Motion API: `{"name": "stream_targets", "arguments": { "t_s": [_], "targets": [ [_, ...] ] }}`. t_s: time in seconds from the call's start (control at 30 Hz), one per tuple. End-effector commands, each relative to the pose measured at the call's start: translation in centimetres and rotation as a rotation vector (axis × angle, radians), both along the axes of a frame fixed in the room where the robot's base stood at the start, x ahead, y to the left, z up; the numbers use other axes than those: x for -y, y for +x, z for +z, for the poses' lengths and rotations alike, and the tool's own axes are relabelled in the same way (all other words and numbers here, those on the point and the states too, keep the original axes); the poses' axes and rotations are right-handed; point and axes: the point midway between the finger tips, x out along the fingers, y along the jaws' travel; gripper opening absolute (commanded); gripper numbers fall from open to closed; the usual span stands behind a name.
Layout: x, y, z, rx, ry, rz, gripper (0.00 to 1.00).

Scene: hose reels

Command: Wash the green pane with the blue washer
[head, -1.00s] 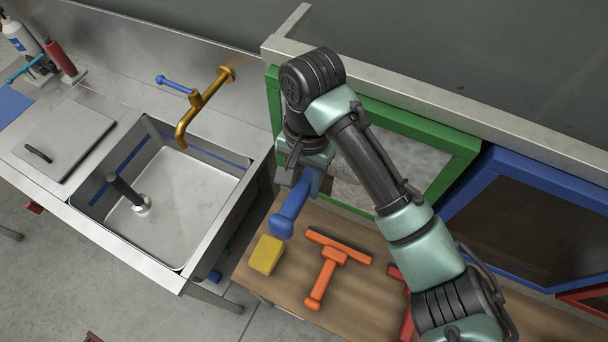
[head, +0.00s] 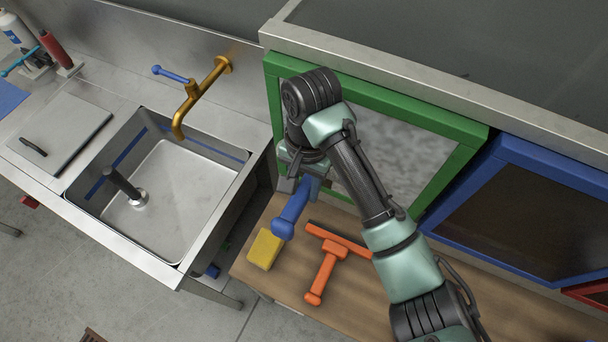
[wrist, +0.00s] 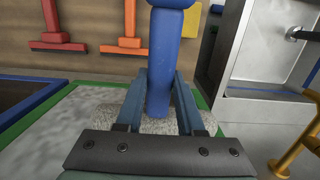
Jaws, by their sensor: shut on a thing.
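The green pane (head: 375,84) is a green frame around a greyish, smeared surface, standing behind the wooden bench top. My gripper (head: 306,170) is in front of the pane's left part and is shut on the blue washer (head: 292,210). The washer's blue handle points down and to the front in the head view. In the wrist view the blue handle (wrist: 161,62) stands between the fingers of my gripper (wrist: 158,95). A grey fuzzy washer head (wrist: 103,118) shows on both sides behind the fingers. I cannot tell whether it touches the pane.
A yellow sponge (head: 265,249) and an orange squeegee (head: 326,268) lie on the wooden bench (head: 285,285). A sink (head: 180,185) with a brass tap (head: 190,100) is at left. A blue-framed pane (head: 500,165) stands right of the green one.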

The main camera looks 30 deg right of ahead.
Motion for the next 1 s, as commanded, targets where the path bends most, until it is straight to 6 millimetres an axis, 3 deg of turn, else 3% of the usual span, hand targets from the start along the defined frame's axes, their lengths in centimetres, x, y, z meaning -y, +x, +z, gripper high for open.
{"name": "stream_targets", "arguments": {
  "t_s": [0.73,1.0],
  "targets": [
    [0.0,0.0,-5.2,0.000,0.000,-0.001,0.00],
    [0.1,0.0,-6.0,0.001,-0.002,-0.002,0.00]
  ]
}}
